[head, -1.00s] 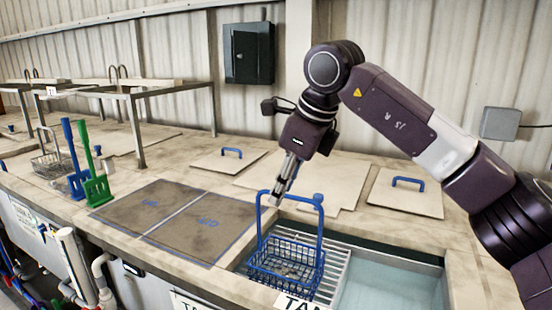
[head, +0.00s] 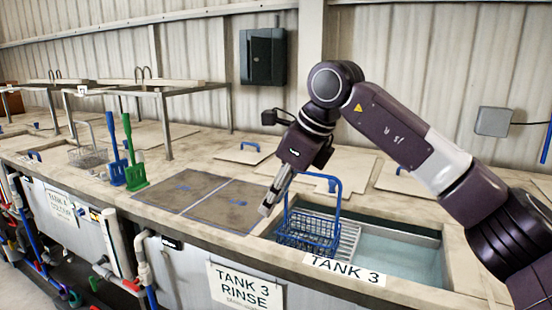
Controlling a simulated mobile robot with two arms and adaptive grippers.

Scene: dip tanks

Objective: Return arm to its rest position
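My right arm reaches in from the right. Its gripper (head: 267,208) points down and left, beside the blue wire basket (head: 307,236). The fingers are seen nearly edge-on, so their opening does not show clearly. Nothing visible hangs from them. The basket sits upright at the left side of the tank 3 opening, by a slatted metal rack (head: 348,243). Its tall blue handle (head: 339,190) stands up to the right of the fingers, apart from them. My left gripper is not in view.
The water of tank 3 (head: 400,255) lies open right of the rack. Two grey mats (head: 185,190) lie flat to the left. Green (head: 131,155) and blue (head: 115,165) paddles stand farther left. Lids with blue handles (head: 243,153) lie behind. A dark wall box (head: 263,56) hangs above.

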